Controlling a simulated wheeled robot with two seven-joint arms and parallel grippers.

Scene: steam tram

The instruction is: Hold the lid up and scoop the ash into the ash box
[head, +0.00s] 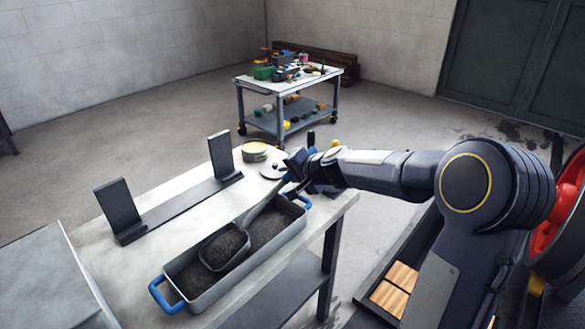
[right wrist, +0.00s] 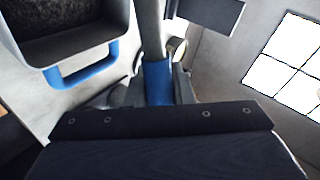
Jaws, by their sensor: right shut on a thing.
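A long grey metal box (head: 185,296) with blue end handles stands on the workbench and holds dark ash (head: 268,226); I take it for the ash box. A scoop (head: 224,249) heaped with dark ash is at the box's middle; I cannot tell whether it rests in the box or hangs just above. Its grey shaft runs to my right gripper (head: 298,172), beyond the box's far end. In the right wrist view, my right gripper (right wrist: 158,95) is shut on the scoop's blue grip (right wrist: 157,80). No lid can be made out for certain. My left gripper is out of view.
A black stand (head: 185,205) with two uprights lies along the workbench (head: 110,260), behind the box. A round tin (head: 254,152) stands at the far end. A grey surface (head: 45,285) is at lower left. A loaded trolley (head: 290,78) stands farther back.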

